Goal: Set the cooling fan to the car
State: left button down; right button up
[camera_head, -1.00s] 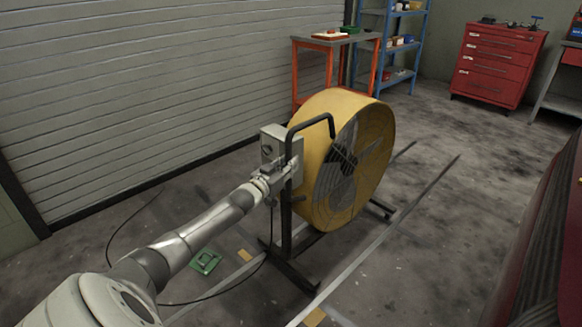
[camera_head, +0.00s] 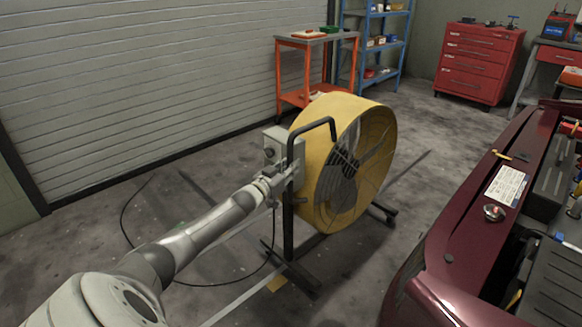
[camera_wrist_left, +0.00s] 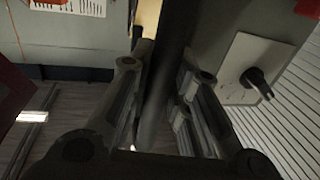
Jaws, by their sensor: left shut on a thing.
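The cooling fan (camera_head: 322,168) is a big yellow drum with a wire grille on a black wheeled stand, upright on the floor in the middle of the head view. A grey control box (camera_head: 275,150) sits on its near left side. My left gripper (camera_head: 287,172) is shut on the fan's black frame bar, which runs between the fingers in the left wrist view (camera_wrist_left: 165,85). The control box with a dark knob (camera_wrist_left: 258,82) shows to the right there. The car (camera_head: 460,235), dark red with its engine bay open, stands at the right. My right gripper is out of view.
A grey roller shutter (camera_head: 130,80) stands along the left. An orange-legged table (camera_head: 318,40), a blue shelf (camera_head: 378,42) and a red drawer cabinet (camera_head: 478,62) stand at the back. A black cable (camera_head: 122,225) lies on the floor. Open floor lies between fan and car.

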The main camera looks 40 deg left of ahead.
pick_arm(q)
jog(key=shift+d, duration=0.25)
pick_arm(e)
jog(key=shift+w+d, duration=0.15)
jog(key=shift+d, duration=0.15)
pick_arm(q)
jog(key=c, duration=1.6)
grip_release()
jog(key=shift+d, duration=0.1)
jog(key=shift+o, duration=1.4)
jog(key=shift+w+d, duration=0.1)
jog(key=s+d, duration=0.1)
jog(key=s, duration=1.1)
